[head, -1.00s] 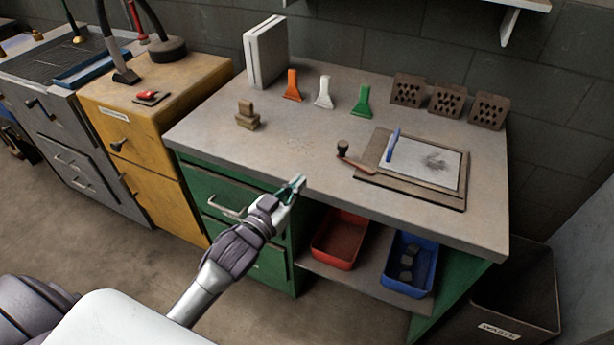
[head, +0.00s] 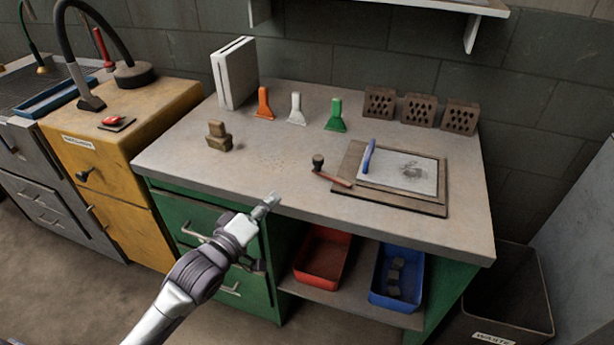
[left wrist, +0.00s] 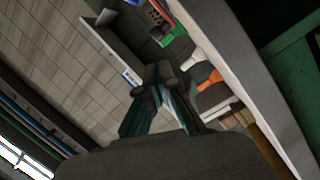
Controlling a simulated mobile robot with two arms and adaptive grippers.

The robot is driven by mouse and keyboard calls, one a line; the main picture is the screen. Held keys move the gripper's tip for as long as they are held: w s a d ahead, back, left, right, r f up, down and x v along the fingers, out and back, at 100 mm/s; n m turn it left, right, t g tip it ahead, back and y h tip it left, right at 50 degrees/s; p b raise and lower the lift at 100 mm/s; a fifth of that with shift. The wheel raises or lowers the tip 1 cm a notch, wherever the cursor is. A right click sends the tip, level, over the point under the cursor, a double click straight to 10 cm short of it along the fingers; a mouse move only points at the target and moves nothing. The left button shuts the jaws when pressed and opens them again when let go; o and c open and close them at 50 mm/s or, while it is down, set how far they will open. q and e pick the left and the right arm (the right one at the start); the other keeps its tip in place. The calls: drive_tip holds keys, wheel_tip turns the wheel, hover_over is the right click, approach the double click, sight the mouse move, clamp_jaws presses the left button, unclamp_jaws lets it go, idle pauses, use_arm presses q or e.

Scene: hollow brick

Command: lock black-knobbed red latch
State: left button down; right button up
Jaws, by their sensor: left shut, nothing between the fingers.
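The red latch (head: 335,179) lies on the workbench with its black knob (head: 318,161) upright at its left end. Its right end meets the left side of the brown board (head: 347,160), which carries a pale sheet (head: 425,170). The latch points away from the sheet, out to the left. My left gripper (head: 272,199) is at the bench's front edge, left of and nearer than the knob, apart from it. It is shut and empty. In the left wrist view, its teal fingers (left wrist: 160,78) come together at the tips; I cannot make out the latch there. My right gripper is not in view.
A blue-handled tool (head: 369,157) lies on the sheet. A wooden block (head: 218,136), orange, white and green scrapers (head: 336,118) and hollow bricks (head: 418,108) stand farther back. Red (head: 322,258) and blue (head: 397,277) bins sit below. The bench between gripper and knob is clear.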

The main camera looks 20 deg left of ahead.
use_arm(q)
drive_tip(key=shift+s+d+n+h+b, duration=0.1)
drive_tip(key=shift+n+h+b, duration=0.4)
drive_tip(key=shift+n, duration=1.9)
approach(315, 163)
drive_tip(key=x, duration=0.7)
drive_tip(key=shift+w+p, duration=0.25)
drive_tip(key=shift+p, duration=0.1)
drive_tip(key=shift+r, duration=0.1)
